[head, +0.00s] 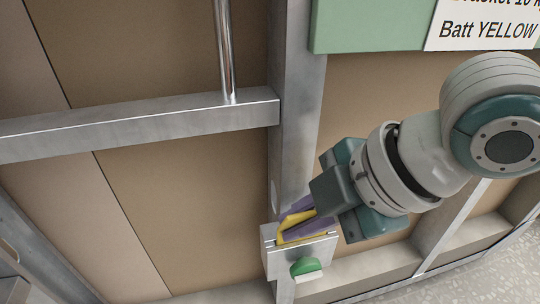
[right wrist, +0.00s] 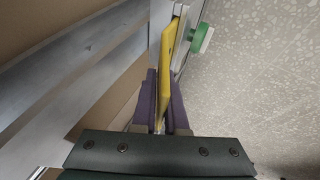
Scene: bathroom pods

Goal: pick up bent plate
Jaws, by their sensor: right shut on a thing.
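The bent plate (head: 302,237) is yellow and sits at a grey metal holder on the upright post in the head view. My right gripper (head: 297,214) has purple fingers and is shut on the plate. In the right wrist view, the yellow plate (right wrist: 168,58) stands between the two purple fingers (right wrist: 163,100) and extends past their tips, beside the grey holder. Part of the plate is hidden by the fingers. I cannot tell whether it is clear of the holder. My left gripper is not in view.
The grey holder (head: 274,264) carries a green knob (head: 305,267) on its front. A metal rail (head: 150,125) and a post (head: 292,120) frame brown wall panels. A green board (head: 370,25) with a label is above. Speckled floor (right wrist: 260,80) lies to the right.

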